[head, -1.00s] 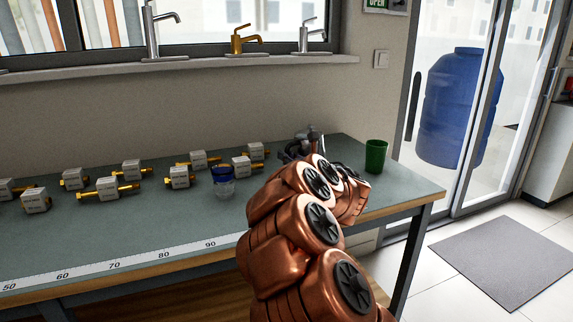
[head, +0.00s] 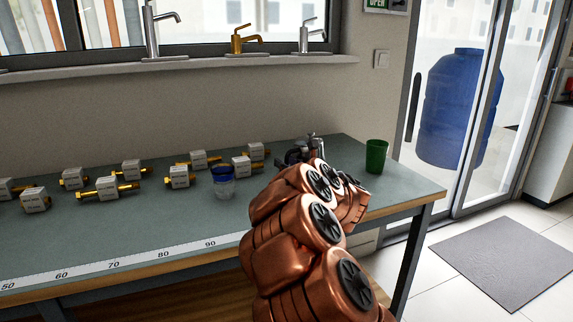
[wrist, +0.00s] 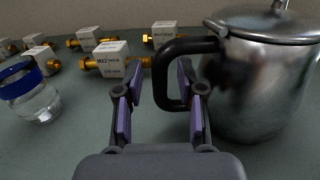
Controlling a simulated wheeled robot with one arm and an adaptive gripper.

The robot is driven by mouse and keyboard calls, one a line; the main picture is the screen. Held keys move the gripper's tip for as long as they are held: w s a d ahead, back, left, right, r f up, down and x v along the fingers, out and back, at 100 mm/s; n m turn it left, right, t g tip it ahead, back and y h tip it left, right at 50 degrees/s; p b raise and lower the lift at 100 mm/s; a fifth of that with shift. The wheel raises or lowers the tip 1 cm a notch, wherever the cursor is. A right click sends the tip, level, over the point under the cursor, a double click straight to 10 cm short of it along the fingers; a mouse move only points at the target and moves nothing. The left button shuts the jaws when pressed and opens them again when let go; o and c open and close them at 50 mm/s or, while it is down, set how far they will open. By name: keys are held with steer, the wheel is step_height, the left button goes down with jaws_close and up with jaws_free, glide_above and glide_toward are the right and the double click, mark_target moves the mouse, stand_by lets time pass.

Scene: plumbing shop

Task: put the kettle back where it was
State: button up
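The kettle (wrist: 262,85) is a shiny silver pot with a lid and a black handle (wrist: 160,72). In the wrist view it fills the right side and looks upright on the bench. In the head view only its top (head: 312,142) shows; my arm hides the rest. My gripper (wrist: 160,105) is at the handle, with its two purple-padded fingers apart. The handle's upright part lies between them, with a visible gap on the left. The right finger appears to be inside the handle loop, beside the kettle's body.
A green cup (head: 376,157) stands right of the kettle, near the bench (head: 130,225) end. A blue-rimmed clear jar (head: 223,182) stands to the left. The bench front strip is clear.

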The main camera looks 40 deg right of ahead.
steer(key=shift+r, duration=0.2)
steer(key=s, duration=0.4)
steer(key=s+a, duration=0.1)
steer(key=s, duration=0.7)
steer(key=shift+a+f, duration=0.15)
steer(key=shift+a, duration=0.2)
steer(key=shift+w, duration=0.1)
